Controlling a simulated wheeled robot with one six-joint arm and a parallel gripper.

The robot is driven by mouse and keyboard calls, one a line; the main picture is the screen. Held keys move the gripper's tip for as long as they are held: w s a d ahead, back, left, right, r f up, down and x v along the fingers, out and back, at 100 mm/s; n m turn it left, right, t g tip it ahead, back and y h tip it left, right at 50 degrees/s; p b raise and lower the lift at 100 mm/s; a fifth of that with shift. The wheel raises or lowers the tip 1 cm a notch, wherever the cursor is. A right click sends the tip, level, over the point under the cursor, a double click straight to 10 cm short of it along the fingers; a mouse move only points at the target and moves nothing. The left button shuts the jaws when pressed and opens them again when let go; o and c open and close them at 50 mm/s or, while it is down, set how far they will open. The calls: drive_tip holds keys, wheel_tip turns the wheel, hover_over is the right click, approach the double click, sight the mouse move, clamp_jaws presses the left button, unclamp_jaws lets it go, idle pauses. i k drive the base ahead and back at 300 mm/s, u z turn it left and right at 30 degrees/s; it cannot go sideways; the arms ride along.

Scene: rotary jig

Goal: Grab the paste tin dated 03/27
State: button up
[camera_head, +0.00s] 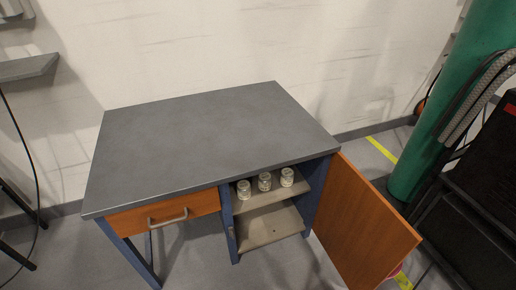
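Three small pale tins stand upright in a row on the upper shelf of the open cabinet under the workbench: a left tin (243,189), a middle tin (264,181) and a right tin (287,177). They look alike, whitish with light lids. Any dates on them are too small to read, so I cannot tell which one is dated 03/27. My gripper is not in view.
The grey bench top (205,140) is bare. The orange cabinet door (362,225) stands open to the right. A drawer (165,213) with a handle is shut at left. The lower shelf (268,228) looks empty. A green cylinder (455,95) and dark equipment (480,215) stand at right.

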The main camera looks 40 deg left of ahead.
sight(243, 186)
drive_tip(key=u, duration=1.8)
